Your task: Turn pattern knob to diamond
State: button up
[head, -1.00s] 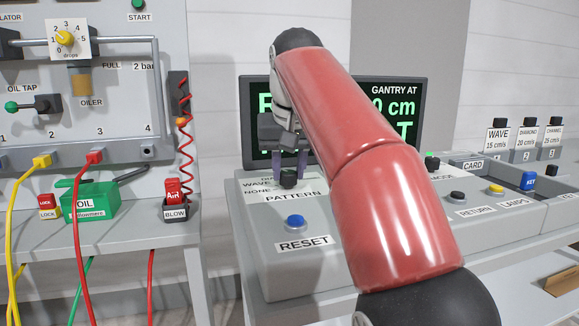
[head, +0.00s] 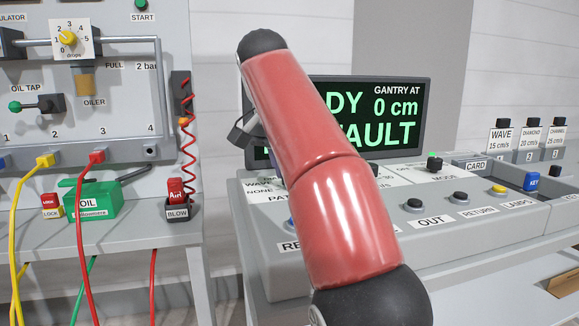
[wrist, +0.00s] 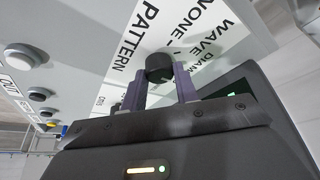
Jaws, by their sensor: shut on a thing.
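The black pattern knob (wrist: 158,66) sits on the grey-white panel beside the printed word PATTERN (wrist: 136,36). The labels NONE, WAVE and a partly hidden DIAM... (wrist: 209,57) fan out past it in the wrist view. My gripper (wrist: 161,84) is shut on the knob, a purple-grey finger on each side. I cannot tell which label the knob points to. In the head view my red arm hides the knob and my fingertips; part of the WAVE and NONE labels (head: 258,187) shows to the left of the arm.
A display (head: 380,115) behind the panel reads "GANTRY AT 0 cm" and "...AULT", partly covered by my arm. Buttons labelled OUT, RETURN and LAMPS and a MODE knob (head: 434,162) stand right of the arm. The RESET button is mostly hidden. A red air hose (head: 186,130) hangs at left.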

dwell(0.4)
jog(key=o, duration=1)
